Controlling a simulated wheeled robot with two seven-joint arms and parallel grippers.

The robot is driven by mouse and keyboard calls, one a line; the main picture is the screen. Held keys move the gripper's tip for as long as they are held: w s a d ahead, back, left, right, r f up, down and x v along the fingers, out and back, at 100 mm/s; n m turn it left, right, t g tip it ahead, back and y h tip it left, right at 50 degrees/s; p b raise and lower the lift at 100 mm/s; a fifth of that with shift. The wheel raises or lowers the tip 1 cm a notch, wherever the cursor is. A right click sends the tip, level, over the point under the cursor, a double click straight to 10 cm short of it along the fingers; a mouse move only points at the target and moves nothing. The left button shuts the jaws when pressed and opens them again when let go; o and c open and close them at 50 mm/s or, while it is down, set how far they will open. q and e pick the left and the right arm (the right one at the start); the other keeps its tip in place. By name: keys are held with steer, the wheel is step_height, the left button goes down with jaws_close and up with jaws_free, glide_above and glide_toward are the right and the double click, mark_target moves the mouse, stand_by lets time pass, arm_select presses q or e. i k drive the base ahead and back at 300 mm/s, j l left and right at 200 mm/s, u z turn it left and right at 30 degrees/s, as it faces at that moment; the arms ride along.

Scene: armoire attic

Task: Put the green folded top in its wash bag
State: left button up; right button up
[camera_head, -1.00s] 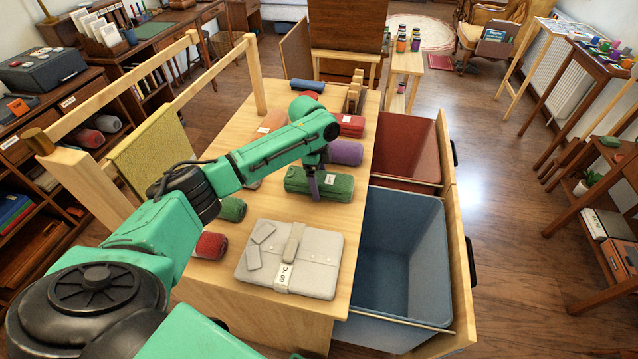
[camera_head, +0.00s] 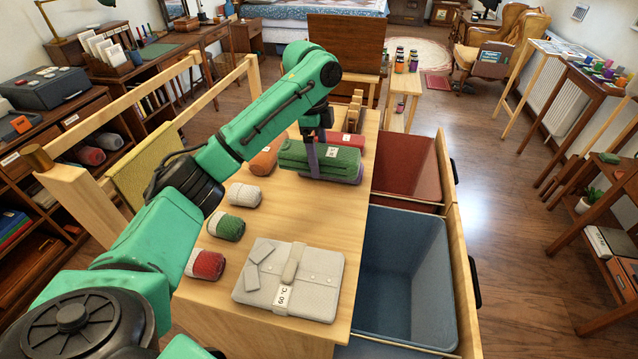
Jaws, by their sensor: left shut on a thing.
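The green folded top (camera_head: 345,159) is a dark green bundle with a small white label. A flat grey bag (camera_head: 312,272) with a strap and a "60 °C" tag lies on the near part of the wooden table. Which container is the top's own wash bag, I cannot tell. My right gripper is not in view.
Red (camera_head: 206,264), green (camera_head: 227,227), white (camera_head: 244,195) and orange (camera_head: 265,160) rolls line the table's left side. A blue bin (camera_head: 398,325) and a red bin (camera_head: 405,190) stand open along its right edge. A wooden rail with a yellow cloth (camera_head: 145,172) borders the left.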

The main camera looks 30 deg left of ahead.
mark_target(373, 314)
steer(key=i+l+u, duration=0.1)
steer(key=l+u, duration=0.3)
steer(key=l, duration=1.25)
